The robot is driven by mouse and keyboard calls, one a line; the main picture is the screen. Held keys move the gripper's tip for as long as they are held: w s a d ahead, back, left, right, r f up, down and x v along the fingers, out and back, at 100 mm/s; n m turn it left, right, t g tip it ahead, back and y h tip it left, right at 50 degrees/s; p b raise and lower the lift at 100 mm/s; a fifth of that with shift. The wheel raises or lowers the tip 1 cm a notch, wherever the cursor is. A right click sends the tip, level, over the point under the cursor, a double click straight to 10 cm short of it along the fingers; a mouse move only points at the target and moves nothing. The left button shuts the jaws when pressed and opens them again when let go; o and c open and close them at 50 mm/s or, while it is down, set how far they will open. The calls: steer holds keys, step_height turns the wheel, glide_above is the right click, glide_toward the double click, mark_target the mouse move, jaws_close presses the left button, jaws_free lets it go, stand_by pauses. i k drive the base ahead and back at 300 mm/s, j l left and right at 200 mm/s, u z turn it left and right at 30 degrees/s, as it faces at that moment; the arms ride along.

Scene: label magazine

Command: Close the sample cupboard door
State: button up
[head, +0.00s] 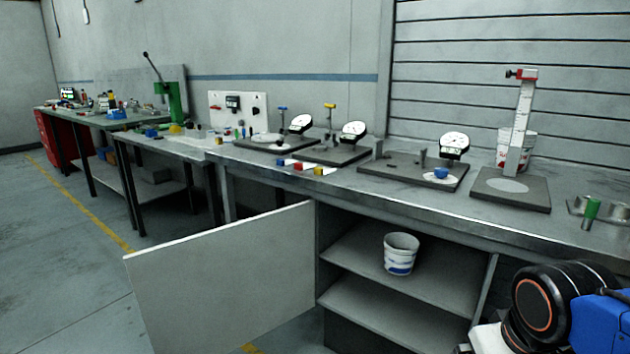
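The sample cupboard door (225,282) is a flat pale grey panel that stands wide open. It is hinged at the left side of the cupboard opening and swings out to the left. The cupboard (400,305) under the bench shows its shelves, with a white and blue tub (400,254) on the upper one. Part of my arm, black and blue, shows at the lower right, in front of the bench and apart from the door. My gripper does not show in the picture.
The steel workbench (345,192) above carries dial gauges, a height stand (520,125) and small coloured blocks. More benches and a green press (175,100) stand further left. The floor (70,270) left of the door is clear.

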mark_target(218, 290)
steer(key=i+j+z, duration=0.15)
steer(key=j+z, duration=0.15)
steer(key=j, duration=0.4)
steer(key=i+j+z, duration=0.1)
steer(key=j+z, duration=0.2)
steer(key=j, duration=0.45)
steer(key=j+z, duration=0.25)
steer(key=j, duration=0.45)
steer(key=j+z, duration=0.3)
steer(key=j, duration=0.45)
steer(key=k+j+z, duration=0.3)
steer(key=j, duration=0.4)
steer(key=k+j+z, duration=0.15)
steer(key=j+z, duration=0.15)
steer(key=j, duration=0.4)
steer(key=k+j+z, duration=0.3)
steer(key=j, duration=0.35)
steer(key=k+j+z, duration=0.3)
steer(key=j, duration=0.3)
steer(key=k+j+z, duration=0.1)
steer(key=k+j, duration=0.3)
steer(key=j, duration=0.2)
steer(key=i+j+u, duration=0.1)
steer(key=u, duration=0.15)
steer(key=k+j+z, duration=0.2)
steer(key=k, duration=0.4)
